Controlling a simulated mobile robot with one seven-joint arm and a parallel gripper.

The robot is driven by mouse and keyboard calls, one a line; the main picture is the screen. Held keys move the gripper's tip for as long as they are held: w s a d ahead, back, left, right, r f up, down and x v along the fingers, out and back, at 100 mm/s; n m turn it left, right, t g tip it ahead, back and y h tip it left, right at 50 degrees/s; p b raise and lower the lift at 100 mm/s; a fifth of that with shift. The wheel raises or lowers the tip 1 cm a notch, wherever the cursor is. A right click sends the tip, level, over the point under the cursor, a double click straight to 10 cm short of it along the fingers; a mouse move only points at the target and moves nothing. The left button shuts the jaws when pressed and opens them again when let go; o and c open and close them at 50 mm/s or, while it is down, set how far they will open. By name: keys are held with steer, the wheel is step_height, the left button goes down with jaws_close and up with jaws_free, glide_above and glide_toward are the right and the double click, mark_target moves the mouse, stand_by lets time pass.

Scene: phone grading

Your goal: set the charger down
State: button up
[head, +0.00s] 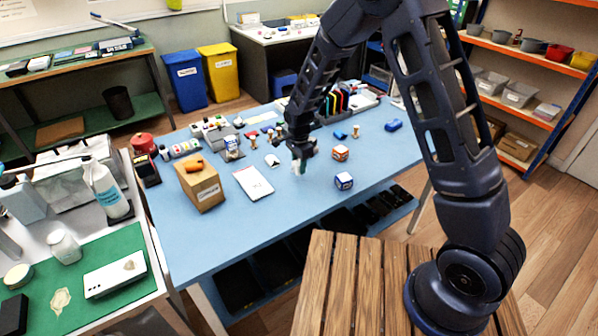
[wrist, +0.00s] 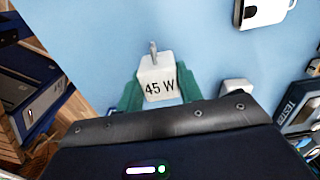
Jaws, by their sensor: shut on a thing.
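The charger is a small white block marked "45 W" with metal prongs, shown in the wrist view (wrist: 158,82). My gripper (wrist: 156,92) is shut on it, with one green finger on each side. In the head view my gripper (head: 301,164) is low over the middle of the blue table (head: 240,243). The charger is small and mostly hidden there. I cannot tell whether it touches the table.
A cardboard box (head: 201,188) with an orange thing on top and a white flat item (head: 254,183) are to the left. Another white block (wrist: 235,90) is close by. The table's front middle is clear.

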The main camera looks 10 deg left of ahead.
steer(key=shift+f, duration=1.75)
steer(key=shift+f, duration=0.15)
steer(key=o, duration=1)
step_height(320, 180, up, 12)
steer(key=shift+r, duration=0.15)
